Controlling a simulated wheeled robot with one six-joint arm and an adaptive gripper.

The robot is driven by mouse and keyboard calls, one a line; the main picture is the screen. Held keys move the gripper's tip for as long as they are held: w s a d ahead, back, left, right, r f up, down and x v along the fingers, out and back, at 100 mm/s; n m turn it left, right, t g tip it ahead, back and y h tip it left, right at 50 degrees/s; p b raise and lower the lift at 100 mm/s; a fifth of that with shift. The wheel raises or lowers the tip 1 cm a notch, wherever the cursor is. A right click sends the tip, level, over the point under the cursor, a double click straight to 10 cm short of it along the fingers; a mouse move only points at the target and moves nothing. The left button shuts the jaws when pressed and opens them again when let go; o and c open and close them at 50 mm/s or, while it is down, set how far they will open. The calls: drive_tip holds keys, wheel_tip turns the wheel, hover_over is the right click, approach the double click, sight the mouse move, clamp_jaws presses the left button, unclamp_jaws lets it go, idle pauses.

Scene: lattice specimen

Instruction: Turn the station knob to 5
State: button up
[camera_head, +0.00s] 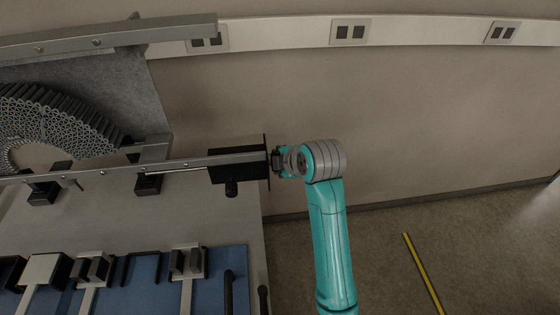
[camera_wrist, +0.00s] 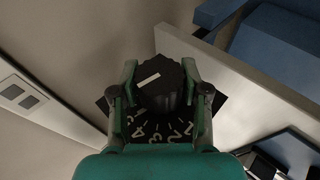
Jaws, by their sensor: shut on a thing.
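The station knob (camera_wrist: 160,84) is a black ribbed cylinder with a white pointer line on its face, seen in the wrist view. Behind it is a black dial plate (camera_wrist: 162,130) with white numbers and tick marks, partly hidden by the knob and my gripper. The pointer slants across the knob face; I cannot tell which number it points to. My gripper (camera_wrist: 160,87) is shut on the knob, one finger on each side. In the head view my gripper (camera_head: 282,161) reaches the plate's edge on the black station box (camera_head: 235,166), and the knob itself is hidden.
A bench (camera_head: 150,225) carries a large curved lattice specimen (camera_head: 55,120) and metal rails. A blue mat (camera_head: 210,290) holds several fixtures at the front. A wall strip with sockets (camera_head: 350,32) runs along the back. Open floor with a yellow line (camera_head: 423,272) lies to the right.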

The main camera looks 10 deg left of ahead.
drive_tip(key=o, duration=1.2)
drive_tip(key=shift+c, duration=0.2)
drive_tip(key=v, duration=1.2)
